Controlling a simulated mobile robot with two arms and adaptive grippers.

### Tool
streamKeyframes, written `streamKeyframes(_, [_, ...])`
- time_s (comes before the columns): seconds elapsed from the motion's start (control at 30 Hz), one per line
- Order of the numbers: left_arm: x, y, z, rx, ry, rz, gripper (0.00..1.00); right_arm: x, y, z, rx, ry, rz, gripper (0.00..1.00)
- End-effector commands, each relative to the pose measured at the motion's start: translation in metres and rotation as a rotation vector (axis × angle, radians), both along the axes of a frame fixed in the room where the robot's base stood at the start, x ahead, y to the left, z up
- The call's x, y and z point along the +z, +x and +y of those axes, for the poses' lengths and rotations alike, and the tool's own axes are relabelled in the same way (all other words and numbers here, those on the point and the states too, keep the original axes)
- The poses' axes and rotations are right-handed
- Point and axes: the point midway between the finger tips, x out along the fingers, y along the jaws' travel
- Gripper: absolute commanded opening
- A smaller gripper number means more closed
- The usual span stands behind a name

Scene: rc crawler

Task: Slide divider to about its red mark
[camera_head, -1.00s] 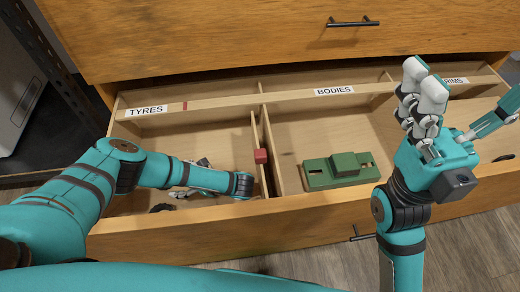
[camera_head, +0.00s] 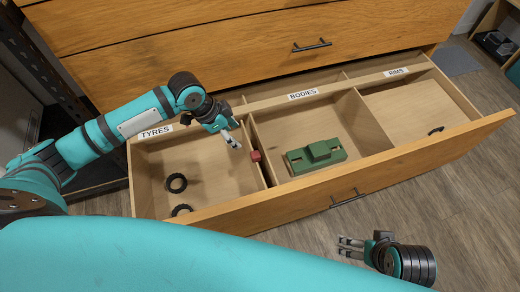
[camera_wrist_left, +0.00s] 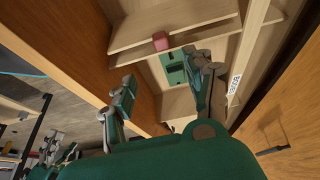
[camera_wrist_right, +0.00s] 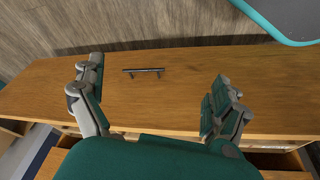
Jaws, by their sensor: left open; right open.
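The divider (camera_head: 263,174) is a thin wooden board with a red knob (camera_head: 255,156). It stands between the TYRES and BODIES compartments of the open drawer. The red knob also shows in the left wrist view (camera_wrist_left: 160,41). My left gripper (camera_head: 235,140) is open and empty, just left of the divider over the back of the TYRES compartment; its fingers also show in the left wrist view (camera_wrist_left: 161,88). The red mark is not visible now; my left arm covers part of the rail beside the TYRES label. My right gripper (camera_head: 349,247) is open and empty, in front of the drawer.
A green body (camera_head: 316,156) lies in the BODIES compartment. A small dark part (camera_head: 436,130) lies under the RIMS label. The drawer's front wall (camera_head: 330,192) has a handle (camera_head: 347,198); a closed drawer sits above.

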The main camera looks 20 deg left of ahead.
Motion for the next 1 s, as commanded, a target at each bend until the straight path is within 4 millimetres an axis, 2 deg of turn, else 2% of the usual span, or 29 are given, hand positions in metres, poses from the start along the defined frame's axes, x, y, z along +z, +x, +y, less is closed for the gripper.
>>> streamKeyframes(0.07, [0.002,0.001,-0.001,0.006,-0.012,-0.006,0.54,0.001,-0.007,-0.002,-0.002,-0.005,0.024,1.0])
streamKeyframes(0.13, [-0.004,0.003,-0.002,0.007,-0.013,-0.008,0.54,0.005,-0.009,-0.002,-0.002,-0.006,0.026,1.0])
streamKeyframes(0.3, [-0.032,0.009,-0.012,0.007,-0.013,-0.006,0.54,0.021,-0.016,-0.003,-0.004,-0.005,0.012,1.0])
streamKeyframes(0.57, [-0.084,0.021,-0.03,0.006,-0.01,-0.006,0.54,0.002,-0.014,-0.003,-0.003,-0.004,0.007,1.0])
streamKeyframes(0.7, [-0.099,0.025,-0.035,0.006,-0.01,-0.006,0.54,0.01,0.019,0.007,0.01,0.028,-0.146,1.0])
streamKeyframes(1.0, [-0.133,0.033,-0.047,0.005,-0.009,-0.006,0.54,0.037,0.076,0.026,0.033,0.093,-0.451,1.0])
